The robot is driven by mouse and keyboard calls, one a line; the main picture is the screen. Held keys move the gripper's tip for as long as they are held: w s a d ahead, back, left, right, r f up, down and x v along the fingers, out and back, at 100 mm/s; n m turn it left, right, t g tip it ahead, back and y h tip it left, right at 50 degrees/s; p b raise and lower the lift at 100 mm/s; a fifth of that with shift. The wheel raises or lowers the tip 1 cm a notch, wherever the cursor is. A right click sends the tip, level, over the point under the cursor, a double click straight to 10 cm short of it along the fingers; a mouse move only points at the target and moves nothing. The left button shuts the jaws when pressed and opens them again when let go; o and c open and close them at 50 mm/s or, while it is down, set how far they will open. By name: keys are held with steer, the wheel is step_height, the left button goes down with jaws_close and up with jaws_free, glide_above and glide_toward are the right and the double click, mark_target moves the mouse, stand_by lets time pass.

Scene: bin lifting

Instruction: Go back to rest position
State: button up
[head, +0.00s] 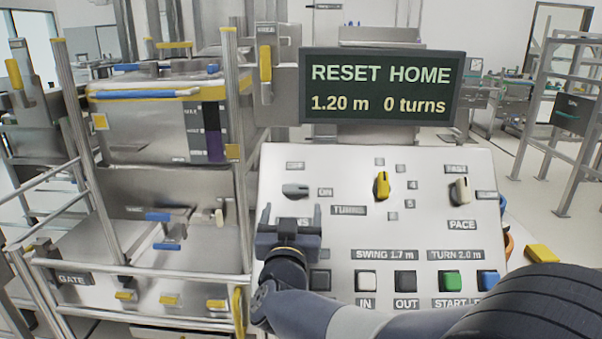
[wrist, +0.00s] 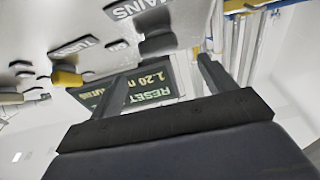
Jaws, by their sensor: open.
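My gripper (head: 291,218) is open and empty in front of the left part of the sloped control panel (head: 430,222), just below a grey knob (head: 295,190). In the wrist view my gripper (wrist: 165,78) shows two separated fingers with nothing between them but the display in the background. The dark display (head: 382,88) reads "RESET HOME", "1.20 m" and "0 turns". A yellow knob (head: 382,185) and a cream knob (head: 461,190) sit further right on the panel. My arm covers part of the panel's lower edge.
White (head: 367,281), black (head: 405,281), green (head: 451,281) and blue (head: 488,280) buttons line the panel's lower part. A railed frame with a grey bin (head: 140,132) stands at left. A metal rack (head: 575,130) stands at right, with open floor before it.

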mark_target(295, 190)
steer(key=w, duration=0.3)
steer(key=w+r, duration=0.1)
steer(key=w, duration=0.4)
steer(key=shift+w+d+r+p, duration=0.15)
steer(key=shift+w+d+p, duration=0.1)
steer(key=shift+w+p, duration=0.1)
steer(key=shift+s+n+y, duration=0.15)
steer(key=shift+n+y, duration=0.15)
